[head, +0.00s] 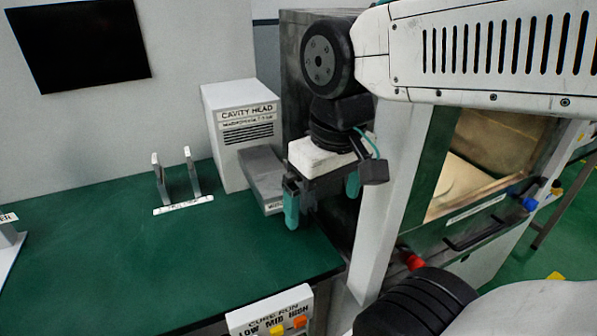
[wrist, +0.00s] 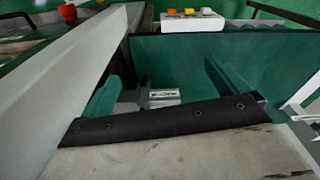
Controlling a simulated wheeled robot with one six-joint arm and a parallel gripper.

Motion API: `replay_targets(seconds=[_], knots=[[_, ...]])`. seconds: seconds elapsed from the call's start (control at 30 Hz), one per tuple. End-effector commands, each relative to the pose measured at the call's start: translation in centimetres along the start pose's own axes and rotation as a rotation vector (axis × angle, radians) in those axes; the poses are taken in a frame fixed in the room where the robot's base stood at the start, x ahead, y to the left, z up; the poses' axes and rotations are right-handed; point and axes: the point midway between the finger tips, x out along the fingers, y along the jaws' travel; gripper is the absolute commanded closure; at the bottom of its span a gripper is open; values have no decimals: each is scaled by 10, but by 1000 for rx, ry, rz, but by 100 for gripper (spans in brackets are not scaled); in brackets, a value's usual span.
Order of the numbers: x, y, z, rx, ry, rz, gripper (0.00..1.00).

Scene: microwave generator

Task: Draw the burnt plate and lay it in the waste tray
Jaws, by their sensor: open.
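My gripper (head: 321,206) hangs in the head view with its two teal fingers apart and nothing seen between them. It is just right of a grey block (head: 262,172) that juts from the white box marked CAVITY HEAD (head: 226,151). In the wrist view the teal fingers stand on either side of a pale grey part with a small label (wrist: 161,97). A dark bar and a grey surface hide much of the lower wrist view. I cannot make out a burnt plate or a waste tray in either view.
Two thin uprights (head: 193,172) stand on the green bench (head: 120,265), which has clear room in front. A CURE RUN panel (head: 270,316) with coloured buttons is at the front edge. A white-framed cabinet with a window (head: 485,165) and a red knob (head: 414,262) stands right.

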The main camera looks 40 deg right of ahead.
Motion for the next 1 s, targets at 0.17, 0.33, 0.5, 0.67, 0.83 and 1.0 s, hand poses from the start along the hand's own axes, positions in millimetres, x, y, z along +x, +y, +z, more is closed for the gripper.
replay_targets(seconds=[0.17, 0.33, 0.5, 0.67, 0.83, 1.0], knots=[[-15, 16, -53, 52, -33, 5, 0], [-21, 41, -114, 108, -66, 7, 0], [-17, 67, -162, 152, -91, 7, 0], [-12, 84, -188, 176, -103, 7, 0], [-10, 90, -197, 183, -106, 7, 0], [-10, 90, -197, 183, -106, 7, 0]])
